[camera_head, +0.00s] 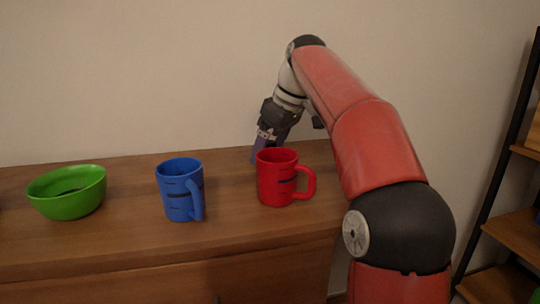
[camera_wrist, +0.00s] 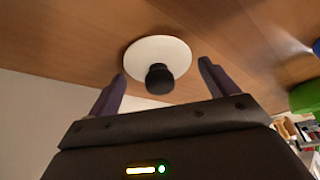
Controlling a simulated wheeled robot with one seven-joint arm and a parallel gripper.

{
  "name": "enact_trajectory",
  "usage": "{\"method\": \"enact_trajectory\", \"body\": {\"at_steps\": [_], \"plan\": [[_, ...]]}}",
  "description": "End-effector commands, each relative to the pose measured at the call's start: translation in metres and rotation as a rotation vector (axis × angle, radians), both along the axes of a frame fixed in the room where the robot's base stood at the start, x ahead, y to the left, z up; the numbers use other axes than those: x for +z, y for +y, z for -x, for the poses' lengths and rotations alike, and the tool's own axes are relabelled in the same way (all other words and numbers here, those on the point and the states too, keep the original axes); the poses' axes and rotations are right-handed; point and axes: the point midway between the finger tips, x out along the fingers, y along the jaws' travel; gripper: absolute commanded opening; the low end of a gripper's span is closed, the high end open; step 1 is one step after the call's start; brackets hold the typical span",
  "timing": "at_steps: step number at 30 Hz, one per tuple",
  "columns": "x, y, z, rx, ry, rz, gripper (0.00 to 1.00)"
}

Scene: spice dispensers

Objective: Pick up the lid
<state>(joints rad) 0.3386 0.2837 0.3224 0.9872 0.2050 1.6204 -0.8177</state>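The lid (camera_wrist: 157,52) is a white disc with a black knob (camera_wrist: 160,79) in the wrist view, on the brown wooden top. My gripper (camera_wrist: 163,82) is open, with one dark purple finger on each side of the knob and gaps on both sides. The fingers touch nothing that I can see. In the head view my gripper (camera_head: 264,146) points down behind the red mug (camera_head: 277,178), and the lid is hidden there.
The red mug stands close in front of my gripper. A blue mug (camera_head: 179,191) and a green bowl (camera_head: 66,193) stand to the left on the wooden top (camera_head: 130,222). A dark-framed shelf (camera_head: 515,236) is at the right.

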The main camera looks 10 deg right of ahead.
Motion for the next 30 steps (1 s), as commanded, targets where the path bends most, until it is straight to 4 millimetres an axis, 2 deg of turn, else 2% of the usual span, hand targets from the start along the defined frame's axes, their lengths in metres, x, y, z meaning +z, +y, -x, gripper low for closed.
{"method": "enact_trajectory", "body": {"at_steps": [1,8,15,19,23,28,30], "plan": [[0.000,0.000,0.000,0.000,0.000,0.000,0.78],[0.000,0.000,0.000,0.000,0.000,0.000,0.50],[0.001,0.000,0.000,0.000,0.000,0.000,0.49],[0.009,0.000,0.000,0.001,-0.002,0.000,0.49],[0.029,0.000,-0.001,0.001,-0.003,0.000,0.49],[0.074,0.001,-0.001,0.002,-0.003,0.000,0.49],[0.084,0.000,-0.002,0.003,-0.002,-0.001,0.49]]}}
